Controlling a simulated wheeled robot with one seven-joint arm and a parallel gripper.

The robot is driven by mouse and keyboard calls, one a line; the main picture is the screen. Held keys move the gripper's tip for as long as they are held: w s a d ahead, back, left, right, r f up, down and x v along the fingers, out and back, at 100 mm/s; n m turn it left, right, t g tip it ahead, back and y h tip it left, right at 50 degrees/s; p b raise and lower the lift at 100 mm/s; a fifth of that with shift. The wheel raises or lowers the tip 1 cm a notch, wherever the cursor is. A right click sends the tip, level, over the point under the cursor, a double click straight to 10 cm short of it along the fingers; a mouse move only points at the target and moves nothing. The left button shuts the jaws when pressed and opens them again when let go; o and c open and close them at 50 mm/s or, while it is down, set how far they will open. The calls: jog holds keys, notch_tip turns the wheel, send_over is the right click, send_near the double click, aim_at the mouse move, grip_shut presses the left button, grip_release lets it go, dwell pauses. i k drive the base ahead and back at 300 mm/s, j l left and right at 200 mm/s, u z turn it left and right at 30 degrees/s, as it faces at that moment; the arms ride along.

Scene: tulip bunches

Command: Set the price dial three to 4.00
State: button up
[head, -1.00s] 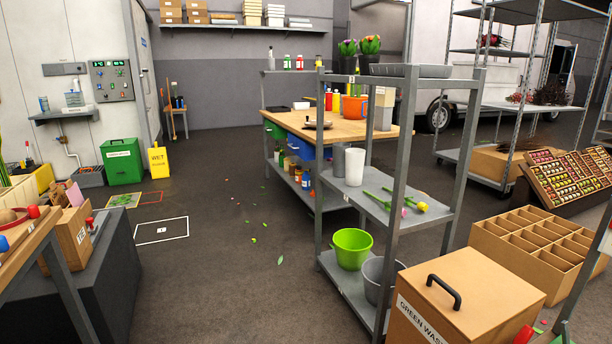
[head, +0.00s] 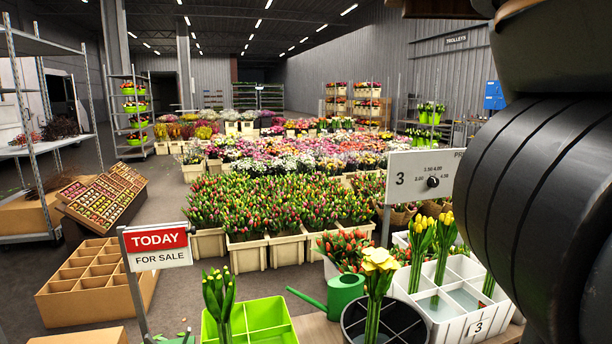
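The price dial three is a small black round knob (head: 433,182) on a white sign board (head: 412,176) marked "3", right of centre in the head view. Small price figures ring the knob; 2.00 stands at its left, and the others are hard to read. I cannot tell which figure the knob points to. The board stands on a grey post behind a white compartment crate (head: 440,325) labelled 3, which holds yellow tulip bunches. My large dark arm link fills the right edge and covers the board's right end. My gripper is not in view.
A green watering can (head: 346,292), a dark bucket with pale yellow flowers and a lime green divided crate (head: 272,320) stand in front. A "TODAY FOR SALE" sign (head: 157,247) stands left. Cardboard divided boxes lie on the floor beyond. Crates of tulips fill the middle.

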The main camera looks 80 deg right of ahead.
aim_at(434, 182)
jog(key=z, duration=3.2)
